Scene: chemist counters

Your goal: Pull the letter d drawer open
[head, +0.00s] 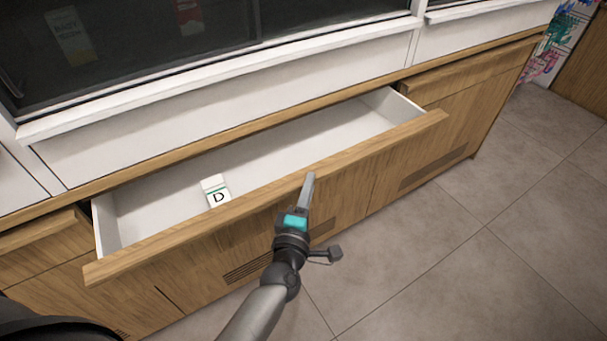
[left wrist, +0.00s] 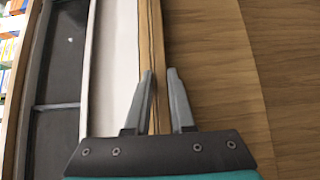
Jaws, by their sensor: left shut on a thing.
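The wooden drawer (head: 400,132) stands open below the counter, with a white inside. A small white and green box marked D (head: 217,191) lies in it, left of the middle. My left gripper (head: 309,182) is at the top edge of the drawer front, near its middle. In the left wrist view, its two fingers (left wrist: 162,95) stand on either side of the edge of the wooden front (left wrist: 158,60), shut on it. Part of the front is hidden behind my gripper in the head view. My right gripper is not in view.
A glass display case with a white frame (head: 220,77) stands above the drawer. Other wooden fronts lie to the left (head: 40,235) and right (head: 470,75). The tiled floor (head: 450,230) in front is clear. Packages show at the left of the left wrist view.

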